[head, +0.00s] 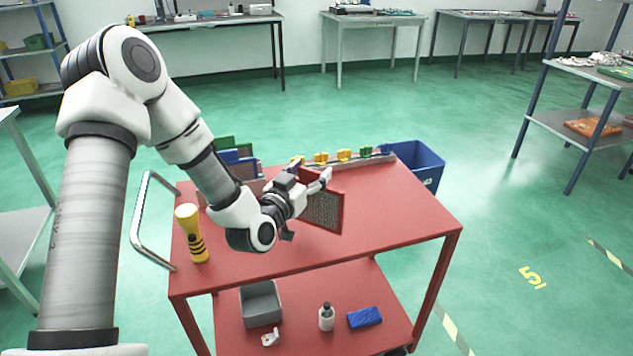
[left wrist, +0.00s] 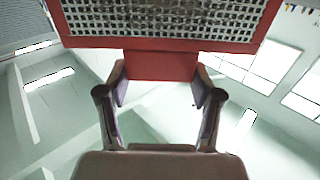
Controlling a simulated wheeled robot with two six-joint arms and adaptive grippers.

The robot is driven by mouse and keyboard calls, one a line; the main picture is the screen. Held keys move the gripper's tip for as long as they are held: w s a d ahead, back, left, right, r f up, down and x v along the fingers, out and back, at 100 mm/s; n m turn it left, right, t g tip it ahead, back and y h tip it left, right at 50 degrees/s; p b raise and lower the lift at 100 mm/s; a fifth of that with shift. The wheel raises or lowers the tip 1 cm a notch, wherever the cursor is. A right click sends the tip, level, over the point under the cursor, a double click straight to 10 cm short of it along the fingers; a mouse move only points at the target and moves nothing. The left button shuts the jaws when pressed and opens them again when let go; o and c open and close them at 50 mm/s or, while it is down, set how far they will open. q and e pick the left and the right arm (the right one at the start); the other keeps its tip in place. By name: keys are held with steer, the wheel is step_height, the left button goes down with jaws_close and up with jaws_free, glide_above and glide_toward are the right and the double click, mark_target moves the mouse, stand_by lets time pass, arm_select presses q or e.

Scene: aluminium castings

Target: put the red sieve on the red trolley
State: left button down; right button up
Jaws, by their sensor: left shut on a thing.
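The red sieve (head: 324,209) has a red frame around a grey mesh. In the head view it stands on edge over the top of the red trolley (head: 370,230); I cannot tell whether its lower edge touches. My left gripper (head: 322,182) is shut on it and partly hides its upper left part. In the left wrist view the red sieve (left wrist: 160,42) fills the top, and its plain red tab lies between the fingers of my left gripper (left wrist: 160,88). My right gripper is not in view.
On the trolley top are a yellow torch (head: 192,233), upright green and blue panels (head: 237,157) and a rail with coloured clips (head: 345,160). A blue bin (head: 425,168) stands behind. The lower shelf holds a grey box (head: 260,303) and small items. The trolley top's front right is clear.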

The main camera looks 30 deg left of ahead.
arm_select(q)
steer(key=w+f, duration=0.1)
steer(key=w+a+f, duration=0.1)
steer(key=w, duration=0.1)
steer(key=w+f, duration=0.2)
steer(key=shift+a+p, duration=0.3)
steer(key=shift+f, duration=0.15)
steer(key=shift+c, duration=1)
jaws_free()
steer(key=s+d, duration=0.1)
steer(key=s, duration=1.1)
steer(key=shift+b, duration=0.35)
